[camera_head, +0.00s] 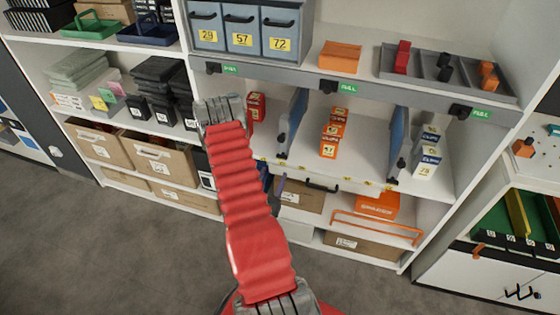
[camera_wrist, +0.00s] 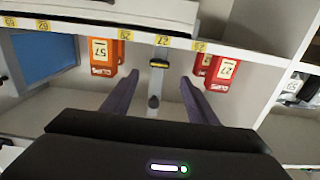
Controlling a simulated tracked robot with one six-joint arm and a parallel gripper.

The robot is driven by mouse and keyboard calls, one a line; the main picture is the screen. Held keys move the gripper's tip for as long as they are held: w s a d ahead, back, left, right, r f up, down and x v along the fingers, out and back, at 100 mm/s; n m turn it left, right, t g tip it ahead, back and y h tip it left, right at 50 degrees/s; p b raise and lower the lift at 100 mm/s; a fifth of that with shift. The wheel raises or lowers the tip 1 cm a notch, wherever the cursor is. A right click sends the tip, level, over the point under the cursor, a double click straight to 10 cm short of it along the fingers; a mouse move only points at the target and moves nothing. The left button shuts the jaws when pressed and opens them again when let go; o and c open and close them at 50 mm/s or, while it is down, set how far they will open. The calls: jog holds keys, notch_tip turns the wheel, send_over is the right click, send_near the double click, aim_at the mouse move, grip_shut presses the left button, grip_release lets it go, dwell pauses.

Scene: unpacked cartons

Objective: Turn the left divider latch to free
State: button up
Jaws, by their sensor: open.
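The left divider (camera_head: 296,118) is a blue upright panel on the middle shelf, between red and orange boxes. A dark knob (camera_head: 282,137) shows on its front edge. In the wrist view the divider's grey front post (camera_wrist: 157,82) is near the middle, with a yellow-and-black piece (camera_wrist: 158,64) and a dark rounded knob (camera_wrist: 153,101). I cannot tell which of these is the latch, or how it is set. My gripper (camera_wrist: 159,77) is open and empty. Its two purple fingers appear either side of the post, with no visible contact. In the head view my arm mostly hides it.
Orange boxes (camera_wrist: 104,58) and red boxes (camera_wrist: 214,72) flank the divider closely. The right divider (camera_head: 398,138) stands further right. A grey rail (camera_head: 390,97) with dark knobs and green tags runs above. The shelf's labelled front edge (camera_head: 345,182) lies below.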

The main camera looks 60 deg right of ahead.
aim_at(280, 158)
jog(key=d, duration=0.2)
jog(key=w+d, duration=0.1)
jog(key=d, duration=0.5)
jog(key=shift+w, duration=0.15)
jog(key=c, duration=1.1)
jog(key=shift+o, duration=0.2)
jog(key=shift+w+d, duration=0.15)
jog(key=shift+d, duration=0.1)
jog(key=shift+a, duration=0.2)
